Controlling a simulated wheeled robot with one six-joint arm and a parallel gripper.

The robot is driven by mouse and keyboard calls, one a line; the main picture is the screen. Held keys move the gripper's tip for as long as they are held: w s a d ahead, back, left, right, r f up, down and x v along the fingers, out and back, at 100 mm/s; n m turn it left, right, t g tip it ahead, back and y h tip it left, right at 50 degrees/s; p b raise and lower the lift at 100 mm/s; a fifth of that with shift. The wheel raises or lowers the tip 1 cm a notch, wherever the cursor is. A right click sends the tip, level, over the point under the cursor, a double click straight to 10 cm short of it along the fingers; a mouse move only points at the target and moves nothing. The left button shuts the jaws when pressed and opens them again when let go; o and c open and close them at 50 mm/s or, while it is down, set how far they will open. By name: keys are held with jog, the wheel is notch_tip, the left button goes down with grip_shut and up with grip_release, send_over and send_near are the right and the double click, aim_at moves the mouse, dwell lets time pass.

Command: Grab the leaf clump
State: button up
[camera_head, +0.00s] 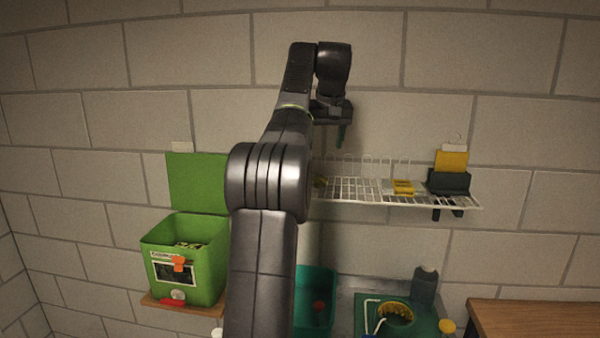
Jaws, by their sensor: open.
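My gripper (338,134) hangs pointing down in front of the wall, above the left part of the white wire shelf (352,187). A narrow dark green piece shows at its lower end; I cannot tell whether it is a finger or something behind. The gripper is small and dark here, and I see nothing clearly held in it. I cannot make out the leaf clump for certain. My arm covers the shelf's left end and part of the space below it.
A green bin (187,262) with pale contents stands at left on a wooden ledge (160,303). A yellow item (403,187) lies on the shelf, with a dark holder (448,183) at its right end. Below are a teal container (317,295), a green tray (424,319) and a wooden tabletop (540,318).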

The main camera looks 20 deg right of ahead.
send_over(320, 176)
jog(key=s, duration=0.2)
jog(key=f, duration=0.6)
jog(key=shift+s+a+f+b, duration=0.1)
jog(key=shift+a+f+b, duration=0.1)
jog(key=shift+f+b, duration=0.15)
jog(key=shift+p+x, duration=0.35)
jog(key=shift+x, duration=2.6)
jog(key=shift+s, duration=0.2)
jog(key=c, duration=1.1)
